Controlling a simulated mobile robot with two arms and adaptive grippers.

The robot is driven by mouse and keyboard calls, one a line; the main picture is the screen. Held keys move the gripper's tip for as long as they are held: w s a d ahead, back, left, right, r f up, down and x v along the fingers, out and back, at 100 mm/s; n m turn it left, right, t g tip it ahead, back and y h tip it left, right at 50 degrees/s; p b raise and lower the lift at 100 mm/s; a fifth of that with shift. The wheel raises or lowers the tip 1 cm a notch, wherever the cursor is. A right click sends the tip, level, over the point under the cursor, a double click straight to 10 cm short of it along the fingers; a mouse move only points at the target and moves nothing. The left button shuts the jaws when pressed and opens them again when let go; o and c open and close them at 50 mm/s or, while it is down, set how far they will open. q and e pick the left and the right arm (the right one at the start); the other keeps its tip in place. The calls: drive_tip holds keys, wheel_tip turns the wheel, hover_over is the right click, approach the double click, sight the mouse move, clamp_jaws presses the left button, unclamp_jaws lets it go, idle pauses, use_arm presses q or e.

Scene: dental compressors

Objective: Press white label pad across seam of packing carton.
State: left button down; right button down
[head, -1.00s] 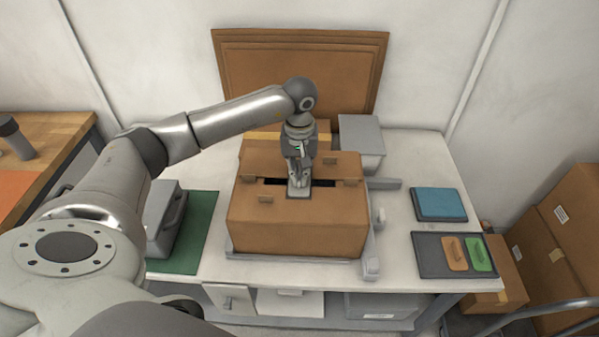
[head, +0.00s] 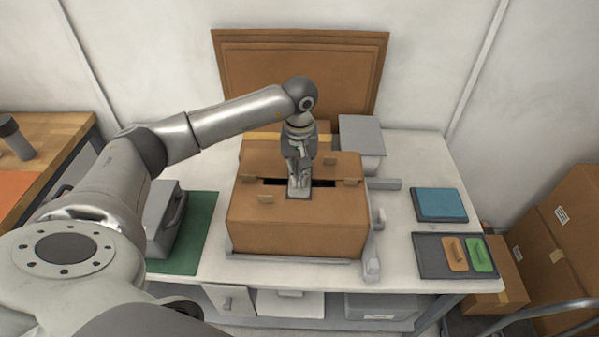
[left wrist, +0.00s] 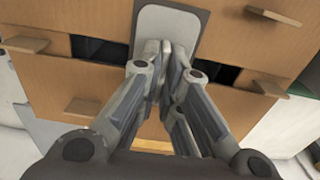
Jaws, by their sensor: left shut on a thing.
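The brown packing carton (head: 295,232) sits on the white bench, with a dark open seam (head: 322,183) running across its top. The label pad, a pale plate with a dark border, lies across the middle of the seam; it shows in the left wrist view (left wrist: 165,25) and partly in the head view (head: 290,194). My left gripper (head: 299,188) points down over the pad. In the left wrist view its fingers (left wrist: 167,52) are closed together at the pad's near part. The gripped part is hidden between the fingertips. My right gripper is out of view.
Several small tan tabs (head: 265,199) stick up beside the seam. A grey case (head: 163,218) on a green mat (head: 200,235) is left of the carton. A blue pad (head: 440,204) and a dark tray (head: 430,262) are at the right. A grey box (head: 362,137) stands behind.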

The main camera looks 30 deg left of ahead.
sight(299, 174)
use_arm(q)
drive_tip(key=shift+s+f, duration=0.2)
drive_tip(key=shift+f, duration=0.15)
drive_tip(key=c, duration=1.6)
unclamp_jaws()
drive_tip(key=shift+c, duration=0.2)
drive_tip(key=shift+o, duration=0.5)
drive_tip(key=shift+r, duration=0.1)
drive_tip(key=shift+w, duration=0.15)
wheel_tip(299, 174, up, 12)
